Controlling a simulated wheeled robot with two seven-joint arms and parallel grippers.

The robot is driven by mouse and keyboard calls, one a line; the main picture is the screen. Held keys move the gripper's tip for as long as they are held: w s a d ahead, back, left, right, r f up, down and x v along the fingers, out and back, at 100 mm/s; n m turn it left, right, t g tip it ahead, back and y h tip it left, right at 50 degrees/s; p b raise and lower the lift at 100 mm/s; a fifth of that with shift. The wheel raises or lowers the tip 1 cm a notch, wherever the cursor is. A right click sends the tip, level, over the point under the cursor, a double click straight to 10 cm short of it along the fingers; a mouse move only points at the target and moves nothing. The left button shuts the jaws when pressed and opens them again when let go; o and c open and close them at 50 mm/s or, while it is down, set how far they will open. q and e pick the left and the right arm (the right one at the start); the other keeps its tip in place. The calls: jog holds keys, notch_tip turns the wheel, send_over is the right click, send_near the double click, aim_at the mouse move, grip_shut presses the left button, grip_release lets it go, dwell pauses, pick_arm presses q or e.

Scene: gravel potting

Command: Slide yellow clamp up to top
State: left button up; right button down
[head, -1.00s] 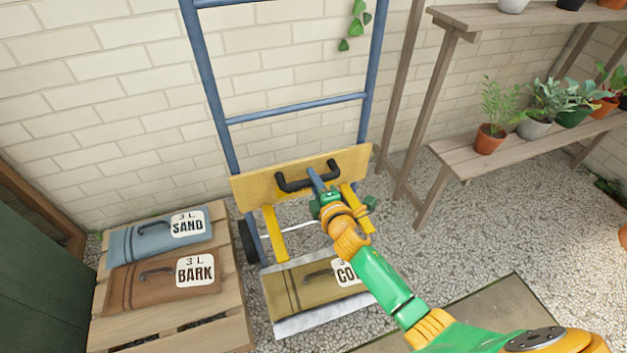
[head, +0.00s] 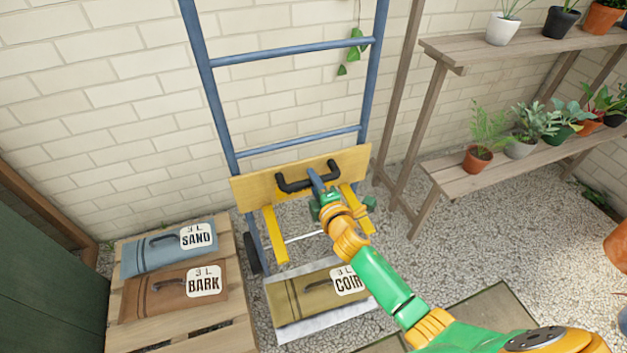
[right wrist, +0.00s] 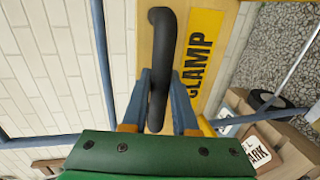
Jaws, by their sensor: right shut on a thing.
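The yellow clamp (head: 252,190) is a wide board with a black handle (head: 293,185), set across the blue frame (head: 215,95) of a hand truck. It sits low on the frame, just under a blue crossbar (head: 300,145), with yellow arms hanging below it. My right gripper (head: 317,180) is shut on the black handle. In the right wrist view the two blue fingers (right wrist: 158,88) are on either side of the handle, next to the label "CLAMP" (right wrist: 200,60). My left gripper is not in view.
A coir bag (head: 315,298) lies on the truck's toe plate below the clamp. Sand (head: 160,255) and bark (head: 165,295) bags lie on a pallet at left. A shelf (head: 455,180) with potted plants stands at right. A vine (head: 355,50) hangs by the frame's upper right.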

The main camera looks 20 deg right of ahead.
jog(key=shift+w+r, duration=0.15)
jog(key=shift+r, duration=0.25)
jog(key=c, duration=0.7)
grip_release()
jog(key=shift+d, duration=0.1)
jog(key=shift+s+f, duration=0.1)
jog(key=shift+s, duration=0.15)
jog(key=p+v, duration=0.2)
jog(key=v, duration=0.4)
jog(key=shift+s, duration=0.35)
